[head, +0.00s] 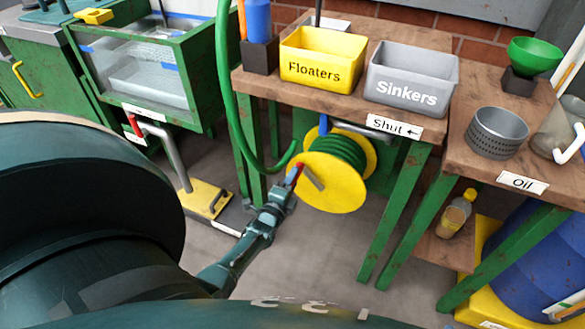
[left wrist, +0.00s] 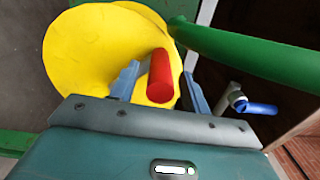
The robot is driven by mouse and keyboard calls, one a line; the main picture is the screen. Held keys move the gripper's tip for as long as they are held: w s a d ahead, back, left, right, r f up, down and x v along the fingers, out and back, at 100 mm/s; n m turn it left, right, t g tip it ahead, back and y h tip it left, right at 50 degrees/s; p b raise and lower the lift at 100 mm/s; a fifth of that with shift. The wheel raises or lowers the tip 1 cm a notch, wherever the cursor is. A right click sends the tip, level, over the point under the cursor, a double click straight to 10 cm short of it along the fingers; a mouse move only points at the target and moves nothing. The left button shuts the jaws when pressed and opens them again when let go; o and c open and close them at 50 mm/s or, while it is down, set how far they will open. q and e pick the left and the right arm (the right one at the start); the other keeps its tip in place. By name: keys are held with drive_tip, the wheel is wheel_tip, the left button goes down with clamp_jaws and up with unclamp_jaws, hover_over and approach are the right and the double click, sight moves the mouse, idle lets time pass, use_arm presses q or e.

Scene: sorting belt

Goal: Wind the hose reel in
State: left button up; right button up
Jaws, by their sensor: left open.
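The hose reel has yellow discs (head: 333,192) with green hose (head: 345,150) wound between them, and hangs under the wooden bench. Its yellow disc also fills the upper left of the left wrist view (left wrist: 85,50). A red crank handle (left wrist: 160,78) sticks out from the disc toward me; a grey crank bar (head: 313,178) shows on the disc in the head view. My left gripper (head: 291,178) is at the reel's left side. Its fingers (left wrist: 159,76) are open, one on each side of the red handle; I cannot tell whether they touch it. My right gripper is out of view.
Green hose (head: 232,110) runs up left of the bench leg. A blue valve lever (head: 324,124) sits above the reel, near a "Shut" label (head: 395,126). The yellow Floaters bin (head: 322,55) and grey Sinkers bin (head: 411,78) stand on the bench. A bottle (head: 455,215) stands low at right.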

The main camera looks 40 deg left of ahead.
use_arm(q)
drive_tip(key=p+v, duration=0.2)
drive_tip(key=v, duration=1.1)
drive_tip(key=shift+p, duration=0.35)
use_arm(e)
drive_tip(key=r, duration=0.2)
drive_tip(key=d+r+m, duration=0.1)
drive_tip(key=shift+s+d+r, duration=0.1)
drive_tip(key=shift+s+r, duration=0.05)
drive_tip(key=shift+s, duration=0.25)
use_arm(q)
drive_tip(key=shift+w+r, duration=0.1)
